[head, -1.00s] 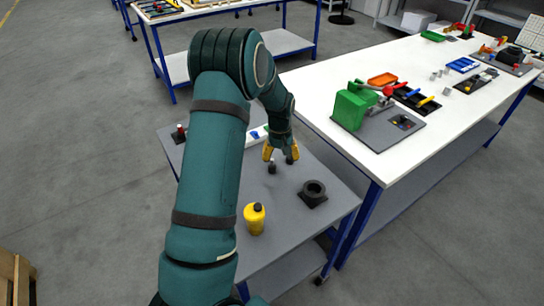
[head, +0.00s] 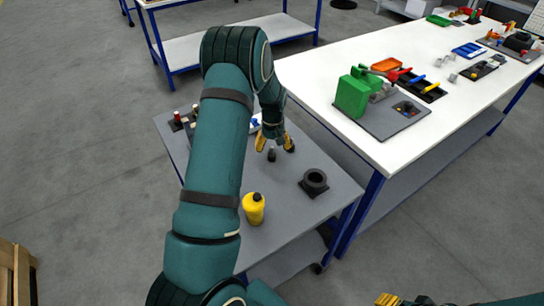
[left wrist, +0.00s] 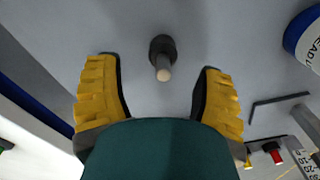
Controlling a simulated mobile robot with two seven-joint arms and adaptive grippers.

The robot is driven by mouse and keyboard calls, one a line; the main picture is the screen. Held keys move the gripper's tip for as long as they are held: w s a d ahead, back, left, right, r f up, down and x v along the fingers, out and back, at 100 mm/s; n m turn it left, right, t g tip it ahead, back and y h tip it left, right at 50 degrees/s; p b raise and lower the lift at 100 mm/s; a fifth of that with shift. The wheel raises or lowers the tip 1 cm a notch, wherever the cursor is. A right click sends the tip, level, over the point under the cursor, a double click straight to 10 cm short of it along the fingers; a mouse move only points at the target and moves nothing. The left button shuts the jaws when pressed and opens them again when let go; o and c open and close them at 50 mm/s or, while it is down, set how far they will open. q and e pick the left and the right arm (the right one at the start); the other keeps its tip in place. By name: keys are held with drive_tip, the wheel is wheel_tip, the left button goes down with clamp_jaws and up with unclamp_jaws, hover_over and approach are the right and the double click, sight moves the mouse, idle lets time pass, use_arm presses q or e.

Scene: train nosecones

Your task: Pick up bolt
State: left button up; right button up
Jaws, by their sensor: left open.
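The bolt (left wrist: 162,55) is a dark, short piece with a paler round end, standing on the grey table top (left wrist: 150,20). In the left wrist view it lies ahead of the fingertips, between their lines and untouched. In the head view the bolt (head: 272,156) shows small and dark just by the fingers. My left gripper (head: 275,145) is open, its yellow-padded fingers spread above the table; the open fingers also show in the left wrist view (left wrist: 158,75). A bit of yellow, likely my right gripper (head: 388,299), shows at the bottom edge of the head view.
A yellow bottle (head: 254,208) and a black ring-shaped block (head: 314,183) stand on the small grey table. A blue-and-white container (left wrist: 303,38) is at the right of the wrist view. A white bench (head: 400,130) with a green machine (head: 356,92) stands to the right.

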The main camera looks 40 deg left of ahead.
sight(272, 154)
use_arm(q)
drive_tip(key=f, duration=0.5)
drive_tip(key=shift+s+b, duration=0.2)
drive_tip(key=shift+b, duration=0.2)
drive_tip(key=shift+r, duration=0.1)
clamp_jaws()
